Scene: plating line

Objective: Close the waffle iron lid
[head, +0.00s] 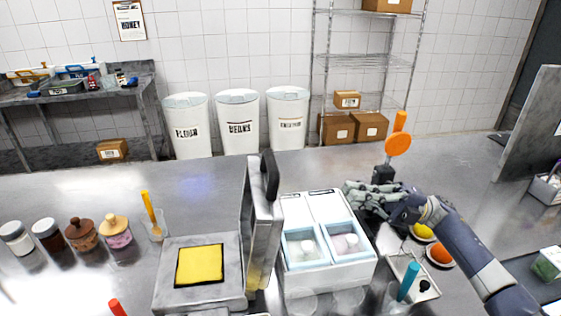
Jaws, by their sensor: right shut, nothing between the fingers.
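The waffle iron stands open on the metal counter. Its base (170,292) lies flat with a square of yellow batter (199,265) on its plate. Its lid (263,232) stands upright along the right side of the base, with a black handle (270,176) at its far top end. My right gripper (355,193) is shut and empty. It appears over the far right corner of the white container, to the right of the lid and apart from the handle. My left gripper is not in view.
A white container (330,279) with cups in compartments stands right of the lid. Several jars (82,235) and a glass with a yellow utensil (151,214) stand at left. An orange round-headed utensil (398,144) rises behind my right gripper. Counter behind the iron is clear.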

